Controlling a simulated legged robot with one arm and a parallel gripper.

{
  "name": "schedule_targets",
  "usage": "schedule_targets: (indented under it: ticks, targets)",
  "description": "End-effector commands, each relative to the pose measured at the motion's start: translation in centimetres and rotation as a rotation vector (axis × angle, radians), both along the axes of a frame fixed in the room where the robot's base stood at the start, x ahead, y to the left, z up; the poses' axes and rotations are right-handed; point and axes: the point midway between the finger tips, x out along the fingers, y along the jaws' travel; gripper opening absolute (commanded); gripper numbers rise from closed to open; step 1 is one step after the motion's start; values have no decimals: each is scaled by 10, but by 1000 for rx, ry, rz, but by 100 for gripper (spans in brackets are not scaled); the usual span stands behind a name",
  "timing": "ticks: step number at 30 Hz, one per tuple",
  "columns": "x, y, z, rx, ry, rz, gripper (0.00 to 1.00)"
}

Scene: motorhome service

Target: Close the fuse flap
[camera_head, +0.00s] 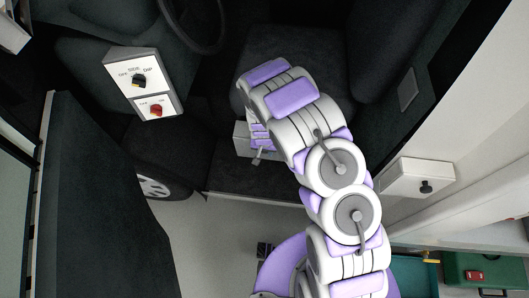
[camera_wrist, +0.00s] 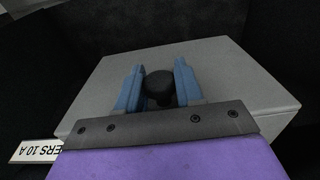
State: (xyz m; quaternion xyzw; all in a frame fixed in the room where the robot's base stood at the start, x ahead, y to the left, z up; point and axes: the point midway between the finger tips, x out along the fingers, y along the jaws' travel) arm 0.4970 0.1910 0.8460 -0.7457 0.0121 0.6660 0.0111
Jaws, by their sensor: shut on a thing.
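The fuse flap (camera_wrist: 215,70) is a light grey panel with a black knob (camera_wrist: 158,88) in the wrist view. My gripper (camera_wrist: 159,82) has its two blue fingers on either side of this knob and is shut on it. In the head view, my gripper (camera_head: 259,145) is at a grey box (camera_head: 242,139) low in front of the dark seat. My arm hides much of that box, and I cannot tell there how far the flap is open.
A white label (camera_wrist: 35,151) with black lettering ending in "10 A" shows at the lower left of the wrist view. A panel with black and red rotary switches (camera_head: 140,82) is at the upper left. A white box with a black knob (camera_head: 418,179) is on the right.

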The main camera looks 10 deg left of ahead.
Motion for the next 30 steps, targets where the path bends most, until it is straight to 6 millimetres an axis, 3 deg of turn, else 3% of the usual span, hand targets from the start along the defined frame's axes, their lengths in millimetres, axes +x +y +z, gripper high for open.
schedule_targets:
  ticks: [9, 25, 26, 30]
  targets:
    - [13, 0, 10, 2, -9, -2, 0]
    - [17, 1, 13, 5, -17, -1, 0]
    - [18, 1, 13, 5, -17, -1, 36]
    - [17, 0, 13, 4, -15, -2, 50]
